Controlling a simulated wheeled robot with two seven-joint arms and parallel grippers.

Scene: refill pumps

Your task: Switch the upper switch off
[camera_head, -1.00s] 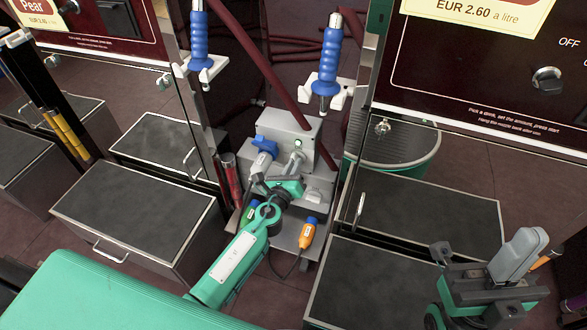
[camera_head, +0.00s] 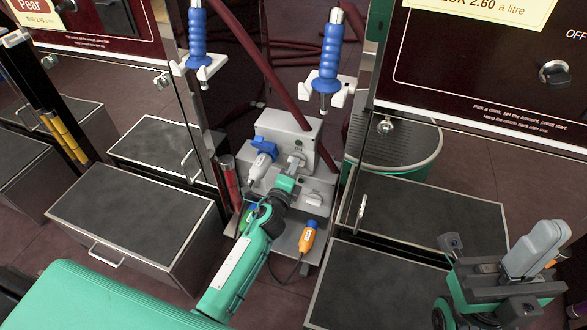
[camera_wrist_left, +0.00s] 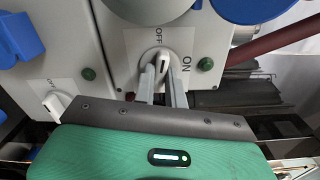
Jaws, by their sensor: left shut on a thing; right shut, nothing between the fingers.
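The upper switch (camera_wrist_left: 161,61) is a pale rotary handle on the grey box (camera_head: 272,128), with OFF printed above it and ON to its right. In the left wrist view its handle stands between the two fingers of my left gripper (camera_wrist_left: 163,84), pointing up towards OFF. In the head view my left gripper (camera_head: 295,165) is at the box front and largely hides the switch. A dark green lamp (camera_wrist_left: 205,64) sits right of it. The lower switch (camera_wrist_left: 57,104) is a white handle at the left. My right gripper (camera_head: 533,252) is shut and empty at the lower right.
A blue plug (camera_head: 263,148) sits in the box beside my left gripper. An orange connector (camera_head: 307,235) is below. Two blue-handled nozzles (camera_head: 197,35) hang above on white holders. Dark-topped cabinets (camera_head: 134,225) flank the box.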

